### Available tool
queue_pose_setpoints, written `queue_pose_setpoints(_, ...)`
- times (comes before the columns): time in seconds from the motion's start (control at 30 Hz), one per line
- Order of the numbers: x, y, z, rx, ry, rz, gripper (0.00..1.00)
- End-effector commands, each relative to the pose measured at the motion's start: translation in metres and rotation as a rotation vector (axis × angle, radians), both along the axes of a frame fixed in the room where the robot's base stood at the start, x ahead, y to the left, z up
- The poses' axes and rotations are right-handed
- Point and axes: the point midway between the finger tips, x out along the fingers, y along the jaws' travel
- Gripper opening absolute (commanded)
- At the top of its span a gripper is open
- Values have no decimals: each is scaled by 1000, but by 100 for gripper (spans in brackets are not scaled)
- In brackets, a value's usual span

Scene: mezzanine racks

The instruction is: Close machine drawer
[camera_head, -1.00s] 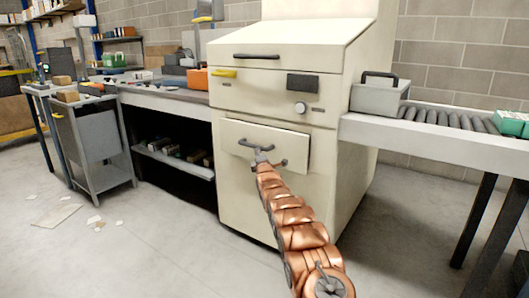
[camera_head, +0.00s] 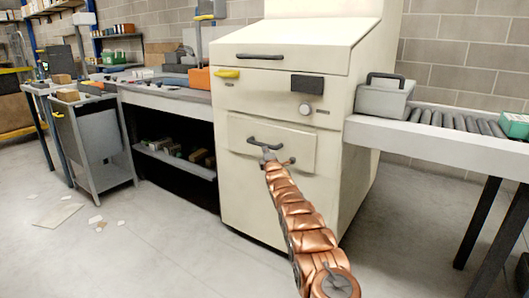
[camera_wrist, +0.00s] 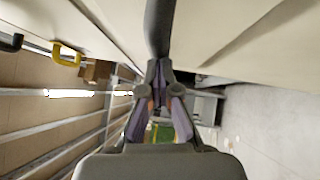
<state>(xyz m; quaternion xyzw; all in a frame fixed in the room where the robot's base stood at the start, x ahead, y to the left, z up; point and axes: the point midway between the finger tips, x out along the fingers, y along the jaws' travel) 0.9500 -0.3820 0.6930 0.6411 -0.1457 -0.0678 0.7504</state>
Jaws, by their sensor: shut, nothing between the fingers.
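The cream machine (camera_head: 330,190) stands in the middle of the head view. Its lower drawer (camera_head: 297,152) has a dark bar handle (camera_head: 265,143) and looks close to flush with the machine body; a small gap cannot be ruled out. My gripper (camera_head: 268,154), at the end of my copper-coloured arm, is at the drawer front by the handle. In the wrist view my gripper (camera_wrist: 159,72) is shut and empty, its fingertips at the dark handle bar (camera_wrist: 160,28), seemingly touching it. The arm hides part of the drawer's lower edge.
A workbench (camera_head: 165,97) with an open shelf and a grey cabinet (camera_head: 95,145) are on the left. Scraps lie on the left floor; the front floor is clear.

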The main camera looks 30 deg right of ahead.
Motion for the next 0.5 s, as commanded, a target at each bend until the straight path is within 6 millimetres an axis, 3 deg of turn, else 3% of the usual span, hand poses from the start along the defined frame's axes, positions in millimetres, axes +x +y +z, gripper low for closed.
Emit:
queue_pose_setpoints(0.03, -6, -16, 3, 3, -4, -20, 0)
queue_pose_setpoints(0.1, -7, -16, 3, 3, -4, -21, 0)
queue_pose_setpoints(0.5, -11, -5, -4, 1, -2, -21, 0)
